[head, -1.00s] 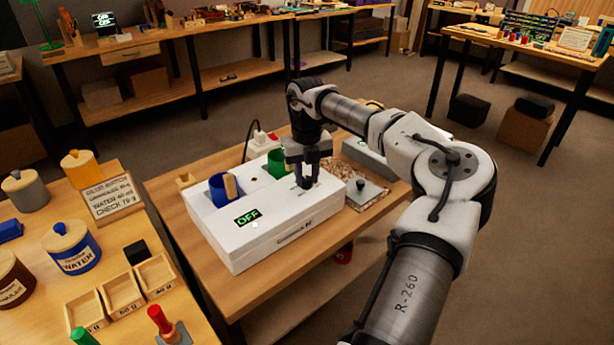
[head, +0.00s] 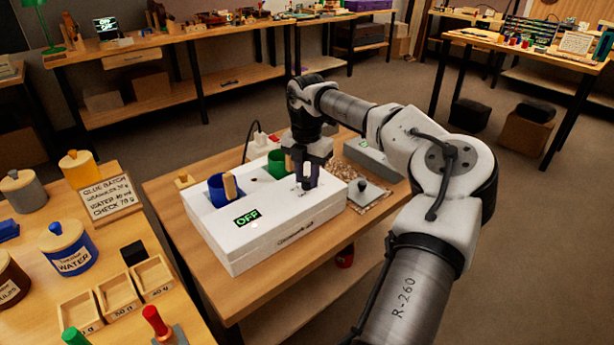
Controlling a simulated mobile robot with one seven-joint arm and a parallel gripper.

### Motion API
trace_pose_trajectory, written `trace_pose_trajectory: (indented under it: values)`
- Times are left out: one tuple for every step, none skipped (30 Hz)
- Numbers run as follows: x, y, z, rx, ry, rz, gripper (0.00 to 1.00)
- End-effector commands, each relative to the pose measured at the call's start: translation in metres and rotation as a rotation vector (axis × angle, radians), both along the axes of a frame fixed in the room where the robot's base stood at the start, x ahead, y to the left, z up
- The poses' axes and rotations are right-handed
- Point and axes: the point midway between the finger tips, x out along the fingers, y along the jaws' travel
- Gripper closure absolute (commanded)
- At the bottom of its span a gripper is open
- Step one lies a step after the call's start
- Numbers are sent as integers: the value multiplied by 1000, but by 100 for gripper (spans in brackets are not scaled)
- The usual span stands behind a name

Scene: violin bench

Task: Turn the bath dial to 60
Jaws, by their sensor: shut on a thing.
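The bath is a white box (head: 285,236) on the wooden bench, with a green "OFF" display (head: 247,218) on its top. A blue pot (head: 217,190) with a wooden handle and a green pot (head: 277,162) sit in its top openings. My gripper (head: 308,186) points down at the right part of the bath's top and is shut on the dial there. The fingers hide the dial almost wholly, so its pointer and setting cannot be read.
A metal plate with a knob (head: 362,188) lies right of the bath, and a grey box (head: 372,158) stands behind it. A white socket block (head: 262,146) is at the back. The left table holds a blue water jar (head: 68,250), a sign (head: 110,196) and wooden trays (head: 120,292).

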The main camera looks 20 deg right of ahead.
Motion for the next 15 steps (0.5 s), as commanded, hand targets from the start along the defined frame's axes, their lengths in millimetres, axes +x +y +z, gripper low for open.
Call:
trace_pose_trajectory:
  values:
    - [0, 0, 0, -1, 0, -20, 96]
    - [0, 0, 0, -1, 0, -32, 96]
    - [0, 0, 0, -1, 0, -44, 96]
    - [0, 0, 0, -1, 0, -54, 96]
    - [0, 0, 0, -1, 0, -62, 96]
    - [0, 0, 0, -1, 0, -70, 96]
    - [0, 0, 0, -1, 0, -75, 96]
    - [0, 0, 0, -1, 0, -80, 96]
    - [0, 0, 0, -1, 0, -86, 96]
    - [0, 0, 0, -1, 1, -89, 96]
    - [0, 0, 0, -1, 1, -91, 96]
    - [0, 0, 0, -1, 1, -93, 96]
    - [0, 0, 0, -1, 1, -94, 96]
    - [0, 0, 0, -1, 1, -95, 96]
    - [0, 0, 0, 0, 0, -95, 96]
